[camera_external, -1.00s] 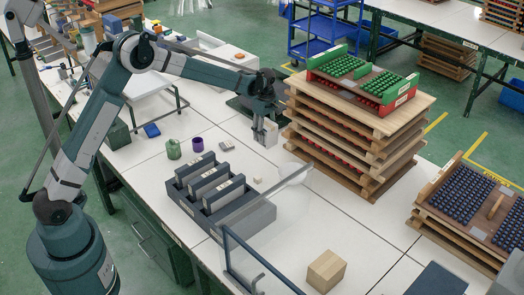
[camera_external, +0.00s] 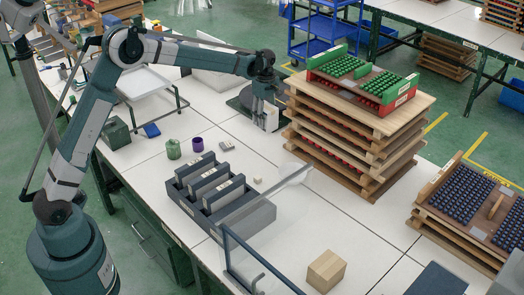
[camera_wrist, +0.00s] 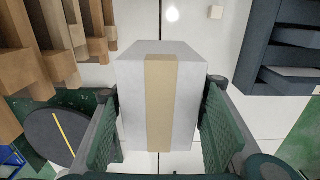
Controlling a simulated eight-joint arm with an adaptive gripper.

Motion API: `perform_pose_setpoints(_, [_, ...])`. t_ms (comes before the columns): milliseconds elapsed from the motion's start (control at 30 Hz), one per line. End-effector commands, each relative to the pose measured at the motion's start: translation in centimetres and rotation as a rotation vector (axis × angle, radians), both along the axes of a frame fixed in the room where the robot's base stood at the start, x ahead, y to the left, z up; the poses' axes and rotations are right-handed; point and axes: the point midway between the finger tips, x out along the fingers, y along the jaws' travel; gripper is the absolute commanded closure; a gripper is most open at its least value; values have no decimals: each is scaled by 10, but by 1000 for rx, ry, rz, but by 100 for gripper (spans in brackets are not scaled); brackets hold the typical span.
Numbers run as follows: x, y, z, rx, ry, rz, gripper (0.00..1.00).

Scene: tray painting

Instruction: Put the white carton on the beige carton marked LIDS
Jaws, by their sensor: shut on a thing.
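The white carton (camera_external: 271,121) is held between the fingers of my gripper (camera_external: 266,108), left of the tall wooden tray stack. In the wrist view the white carton (camera_wrist: 132,95), with a tan strip along its middle, fills the space between both green finger pads. My gripper points down, shut on it. A beige carton (camera_external: 327,270) stands on the white table at the front, apart from my gripper; no LIDS marking is legible on it. Its full top is uncovered.
The stack of wooden trays (camera_external: 350,150) stands close to the right of my gripper. A dark grey slotted holder (camera_external: 225,208) and a clear panel with a dark frame (camera_external: 258,262) stand between my gripper and the beige carton. A small purple cup (camera_external: 197,144) sits left.

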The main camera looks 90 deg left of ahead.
Motion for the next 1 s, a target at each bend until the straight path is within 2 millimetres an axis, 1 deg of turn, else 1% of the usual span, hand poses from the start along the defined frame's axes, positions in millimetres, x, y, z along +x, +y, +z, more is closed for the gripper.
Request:
perform_pose_setpoints(33, [0, 0, 19, 0, 0, 0, 75])
perform_pose_setpoints(133, [0, 0, 48, 0, 0, 0, 75])
perform_pose_setpoints(200, [0, 0, 64, 0, 0, 0, 75])
perform_pose_setpoints(400, [0, 0, 103, 0, 0, 0, 75])
perform_pose_setpoints(567, [0, 0, 128, 0, 0, 0, 75])
perform_pose_setpoints(600, [7, -7, 126, 0, 0, -19, 75])
perform_pose_setpoints(867, [39, -46, 125, 0, 0, -119, 75])
perform_pose_setpoints(1000, [61, -75, 126, 0, 0, -194, 75])
